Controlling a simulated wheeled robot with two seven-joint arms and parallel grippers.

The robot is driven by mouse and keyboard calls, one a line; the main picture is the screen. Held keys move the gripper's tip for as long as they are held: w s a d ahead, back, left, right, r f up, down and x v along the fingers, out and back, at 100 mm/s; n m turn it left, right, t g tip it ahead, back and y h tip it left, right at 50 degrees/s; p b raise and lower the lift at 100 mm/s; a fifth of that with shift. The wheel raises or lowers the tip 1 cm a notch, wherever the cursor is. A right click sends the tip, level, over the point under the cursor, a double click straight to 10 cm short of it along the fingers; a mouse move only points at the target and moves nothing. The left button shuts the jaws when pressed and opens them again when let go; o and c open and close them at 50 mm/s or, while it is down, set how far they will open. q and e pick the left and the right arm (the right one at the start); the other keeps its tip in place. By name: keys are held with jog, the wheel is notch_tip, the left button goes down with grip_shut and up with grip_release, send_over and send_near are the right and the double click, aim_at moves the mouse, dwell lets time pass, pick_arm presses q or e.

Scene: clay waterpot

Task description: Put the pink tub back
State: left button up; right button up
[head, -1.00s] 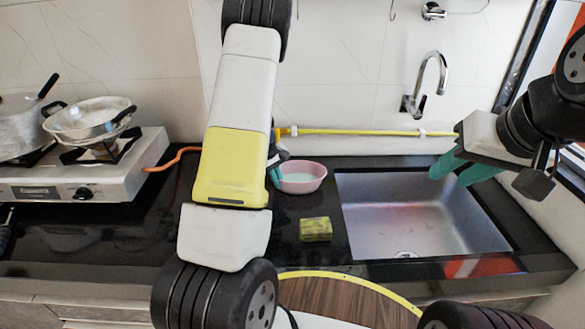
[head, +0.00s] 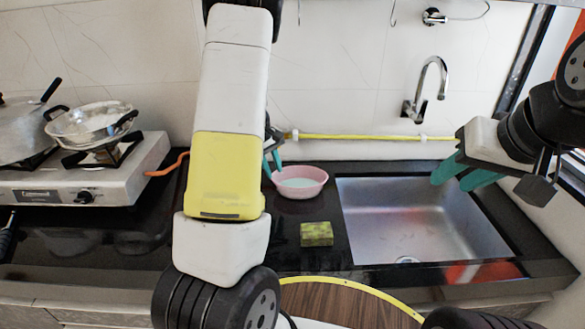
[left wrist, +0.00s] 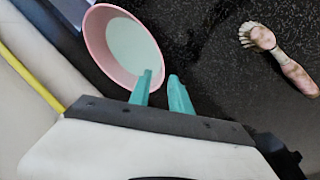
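The pink tub (head: 299,190) stands upright on the dark counter, left of the sink; its inside looks pale blue-green. It also shows in the left wrist view (left wrist: 97,45). My left gripper (head: 272,162) has its teal fingertips just above and beside the tub's left rim. In the left wrist view the left gripper (left wrist: 162,90) has its fingers apart, one overlapping the tub's rim and the other outside it. I cannot tell whether they touch. My right gripper (head: 461,174) is open and empty above the sink's back right.
The metal sink (head: 375,225) is empty. A green-yellow sponge (head: 316,234) lies in front of the tub. A stove (head: 90,180) with pots stands at the left. A yellow pipe (head: 375,137) runs along the wall; a faucet (head: 440,85) is above the sink.

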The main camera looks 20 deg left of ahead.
pick_arm(q)
jog(key=s+d+r+m+t+h, duration=0.1)
jog(key=s+d+r+m, duration=0.2)
jog(key=s+d+r, duration=0.5)
jog(key=s+d+r+m+t+h, duration=0.15)
jog(key=s+r, duration=0.45)
jog(key=r, duration=0.6)
jog(key=s+d+r+m+t+y, duration=0.1)
jog(key=s+r+m, duration=0.1)
jog(key=s, duration=0.4)
jog(key=s+d+r+m+y, duration=0.1)
jog(key=s+r+m, duration=0.1)
jog(key=s, duration=0.5)
jog(key=shift+s+d+m+t, duration=0.3)
jog(key=shift+d+m+t, duration=0.1)
jog(key=shift+m, duration=0.45)
jog(key=shift+r, duration=0.1)
